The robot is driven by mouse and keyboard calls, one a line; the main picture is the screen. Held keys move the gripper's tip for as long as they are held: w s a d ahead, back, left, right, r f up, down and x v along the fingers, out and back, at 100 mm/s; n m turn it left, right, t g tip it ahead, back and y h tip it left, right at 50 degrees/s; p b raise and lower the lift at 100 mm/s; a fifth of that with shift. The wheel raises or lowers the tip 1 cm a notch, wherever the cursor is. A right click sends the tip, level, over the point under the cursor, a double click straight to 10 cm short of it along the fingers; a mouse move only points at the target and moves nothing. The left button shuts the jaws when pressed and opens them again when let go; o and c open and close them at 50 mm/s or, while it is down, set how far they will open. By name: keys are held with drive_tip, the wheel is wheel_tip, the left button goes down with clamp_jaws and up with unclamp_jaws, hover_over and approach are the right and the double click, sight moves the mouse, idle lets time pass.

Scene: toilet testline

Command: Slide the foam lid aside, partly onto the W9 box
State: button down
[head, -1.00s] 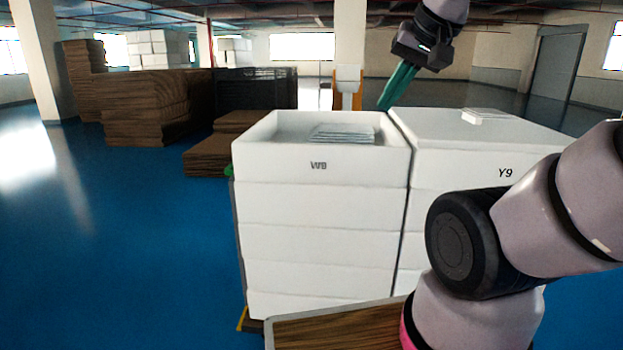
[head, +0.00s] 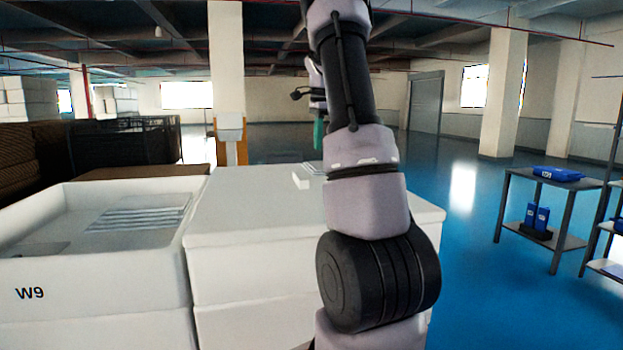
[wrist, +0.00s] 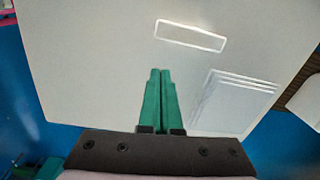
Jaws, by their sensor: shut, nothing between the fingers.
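The white foam lid (head: 245,212) lies flat over the box to the right of the W9 box, with a small raised white block (head: 300,180) on top. The wrist view shows the lid's pale top (wrist: 90,50) with a rectangular outline (wrist: 190,35) and layered thin white pieces (wrist: 237,98). The open white W9 box (head: 95,285) stands at the left with flat striped packs (head: 140,215) inside. My gripper (wrist: 160,72) has its green fingers together and empty over the lid. In the head view its green tip (head: 318,133) shows beyond my arm; whether it touches the lid is unclear.
A grey table (head: 540,205) with blue items stands at the right, across clear blue floor (head: 460,220). Brown stacks (head: 20,165) and a dark mesh crate (head: 110,145) stand behind the W9 box. A pillar (head: 227,80) rises behind the boxes.

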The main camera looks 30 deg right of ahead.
sight(311, 186)
drive_tip(key=shift+m+g, duration=0.4)
drive_tip(key=shift+m, duration=0.4)
drive_tip(key=d+f, duration=0.1)
drive_tip(key=f, duration=0.3)
drive_tip(key=w+d+f, duration=0.1)
drive_tip(key=f, duration=0.2)
drive_tip(key=d+f, duration=0.1)
drive_tip(key=f, duration=0.3)
drive_tip(key=shift+w+d+f, duration=0.1)
drive_tip(key=shift+w+f, duration=0.1)
drive_tip(key=shift+f, duration=0.1)
drive_tip(key=a, duration=0.2)
drive_tip(key=w+a, duration=0.1)
drive_tip(key=shift+f, duration=0.35)
drive_tip(key=shift+w+a, duration=0.15)
drive_tip(key=shift+a, duration=0.3)
drive_tip(key=w+a, duration=0.3)
drive_tip(key=a, duration=0.8)
drive_tip(key=w+a, duration=0.4)
drive_tip(key=a, duration=0.8)
drive_tip(key=w+a, duration=0.4)
drive_tip(key=a, duration=0.7)
drive_tip(key=shift+a, duration=0.35)
